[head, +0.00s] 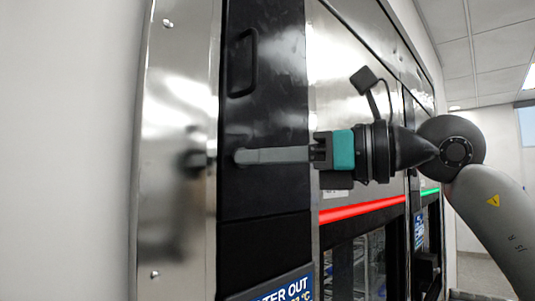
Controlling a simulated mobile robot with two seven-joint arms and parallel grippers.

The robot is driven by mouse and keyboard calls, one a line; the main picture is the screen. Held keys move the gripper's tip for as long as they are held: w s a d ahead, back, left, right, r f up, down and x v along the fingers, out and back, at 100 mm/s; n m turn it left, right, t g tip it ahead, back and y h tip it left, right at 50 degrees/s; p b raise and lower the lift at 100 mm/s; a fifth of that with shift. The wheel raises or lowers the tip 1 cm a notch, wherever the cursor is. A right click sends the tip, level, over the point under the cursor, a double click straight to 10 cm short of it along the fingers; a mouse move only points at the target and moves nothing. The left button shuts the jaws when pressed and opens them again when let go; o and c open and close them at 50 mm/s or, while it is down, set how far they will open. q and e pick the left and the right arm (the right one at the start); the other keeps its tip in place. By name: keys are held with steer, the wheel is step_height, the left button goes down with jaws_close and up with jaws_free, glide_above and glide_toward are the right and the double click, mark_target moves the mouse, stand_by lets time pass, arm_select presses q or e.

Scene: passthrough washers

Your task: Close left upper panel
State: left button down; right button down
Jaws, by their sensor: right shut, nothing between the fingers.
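The left upper panel (265,195) is a dark, tall panel on the washer front with a recessed black handle (243,62) near its top. It looks about flush with the frame around it, but I cannot tell whether it is fully closed. My right gripper (240,156) comes in from the right. Its grey fingers are shut and empty, and the tips are at the panel's face below the handle, seemingly touching it. My left gripper is not in view.
A steel strip (175,230) and a pale wall lie left of the panel. Right of it are a red light bar (362,211), a glass door (355,265) and another washer with a green light bar (430,191). A blue label (285,289) sits below. Open room lies at far right.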

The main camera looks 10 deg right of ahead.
steer(key=b+v, duration=0.4)
steer(key=v, duration=1.1)
steer(key=shift+d, duration=0.15)
